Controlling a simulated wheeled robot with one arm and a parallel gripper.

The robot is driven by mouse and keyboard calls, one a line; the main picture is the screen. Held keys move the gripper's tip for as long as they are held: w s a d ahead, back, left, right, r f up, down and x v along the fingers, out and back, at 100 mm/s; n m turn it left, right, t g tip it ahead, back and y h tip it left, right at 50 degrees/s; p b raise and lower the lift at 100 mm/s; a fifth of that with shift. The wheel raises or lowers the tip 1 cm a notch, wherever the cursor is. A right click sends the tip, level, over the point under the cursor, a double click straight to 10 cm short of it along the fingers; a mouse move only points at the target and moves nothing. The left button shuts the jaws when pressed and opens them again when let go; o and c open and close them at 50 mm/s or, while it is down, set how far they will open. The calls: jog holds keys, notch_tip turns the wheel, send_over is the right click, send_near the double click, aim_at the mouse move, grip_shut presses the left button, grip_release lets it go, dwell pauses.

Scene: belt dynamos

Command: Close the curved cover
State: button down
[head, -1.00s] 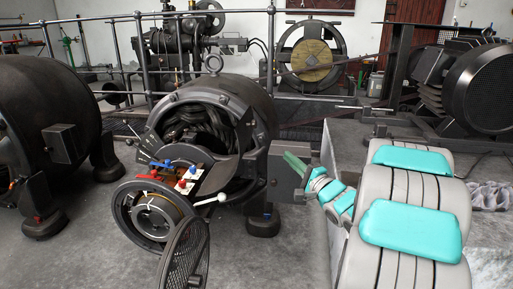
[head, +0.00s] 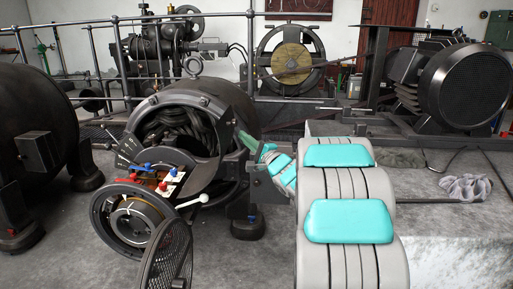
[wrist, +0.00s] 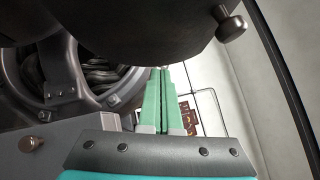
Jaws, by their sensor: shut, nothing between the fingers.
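A dark dynamo (head: 222,104) stands with its front opening showing coiled windings. A dark curved plate, which looks like the curved cover, fills the top of the wrist view (wrist: 135,28); a round metal knob (wrist: 232,28) sticks out at its right. In the head view I cannot clearly separate this plate from the dark parts at the dynamo's right side. My gripper (head: 244,137) is beside that right side, with its green fingers together and empty. In the wrist view the fingers (wrist: 163,72) point in below the curved plate. I cannot tell whether they touch it.
A round mesh guard (head: 168,256) and a wheel-like ring (head: 104,222) stand in front of the dynamo. A white-knobbed lever (head: 190,203) juts out near its opening. Another large dark machine (head: 45,105) is at left. Metal railings run behind. Grey floor is clear at front left.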

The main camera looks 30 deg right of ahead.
jog(key=shift+w+a+r, duration=0.2)
jog(key=shift+w+a, duration=0.15)
jog(key=shift+a, duration=0.15)
